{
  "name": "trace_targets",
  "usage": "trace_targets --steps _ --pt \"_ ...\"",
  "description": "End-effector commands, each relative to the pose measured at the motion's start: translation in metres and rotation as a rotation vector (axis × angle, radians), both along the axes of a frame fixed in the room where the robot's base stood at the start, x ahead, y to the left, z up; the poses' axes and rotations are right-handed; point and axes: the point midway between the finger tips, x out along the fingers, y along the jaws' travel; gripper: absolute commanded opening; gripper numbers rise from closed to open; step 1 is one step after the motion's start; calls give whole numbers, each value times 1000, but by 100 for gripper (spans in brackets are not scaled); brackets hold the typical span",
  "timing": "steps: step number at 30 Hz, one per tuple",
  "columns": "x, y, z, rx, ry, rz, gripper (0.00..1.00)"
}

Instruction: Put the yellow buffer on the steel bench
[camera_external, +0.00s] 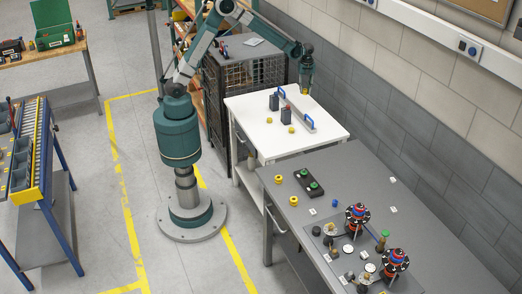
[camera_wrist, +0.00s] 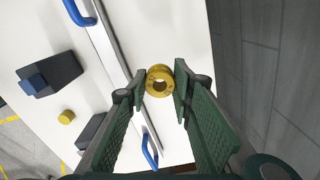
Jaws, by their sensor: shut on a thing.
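My gripper (camera_external: 306,88) is at the far right part of the white table (camera_external: 262,140), near the wall. In the wrist view my gripper (camera_wrist: 160,82) is closed on a yellow buffer (camera_wrist: 160,72), a ring-like piece with a hole, held between the fingertips. I cannot tell whether it touches the table.
A metal bar with blue handles (camera_external: 297,110) and dark blocks (camera_external: 286,117) stand on the white table. The steel bench bears a box with green buttons (camera_external: 309,183) and red-and-blue round assemblies (camera_external: 357,217). A wall borders the right.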

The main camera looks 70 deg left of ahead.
Motion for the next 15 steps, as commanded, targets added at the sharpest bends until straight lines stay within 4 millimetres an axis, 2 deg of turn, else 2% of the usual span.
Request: trace_targets --steps 1,3,15 --pt "-2 -17 1 0 0 -16 13" --pt "-4 -39 1 0 0 -34 13" --pt "-27 -158 4 0 0 -133 13"
